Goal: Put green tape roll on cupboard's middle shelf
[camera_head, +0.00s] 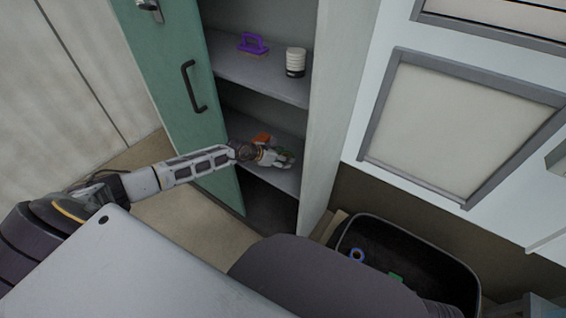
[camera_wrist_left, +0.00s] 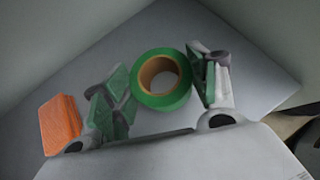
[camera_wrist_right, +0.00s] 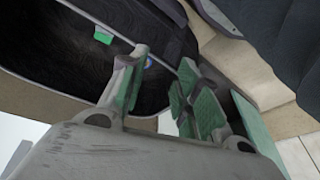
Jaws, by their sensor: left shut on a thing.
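The green tape roll (camera_wrist_left: 165,100) has a brown core and sits between the fingers of my left gripper (camera_wrist_left: 163,85). The gripper is shut on it. In the head view my left gripper (camera_head: 275,157) reaches into the open cupboard, over the shelf (camera_head: 285,180) below the one with the purple-handled thing. The roll is close to this shelf's surface; whether it touches is unclear. My right gripper (camera_wrist_right: 155,95) is open and empty above the black bin, and is not clearly visible in the head view.
An orange block (camera_wrist_left: 60,124) lies on the same shelf, left of the gripper. The upper shelf (camera_head: 230,73) holds a purple-handled thing (camera_head: 253,44) and a white-and-black cylinder (camera_head: 295,62). The green cupboard door (camera_head: 180,60) stands open left. The black bin (camera_head: 430,242) holds small items.

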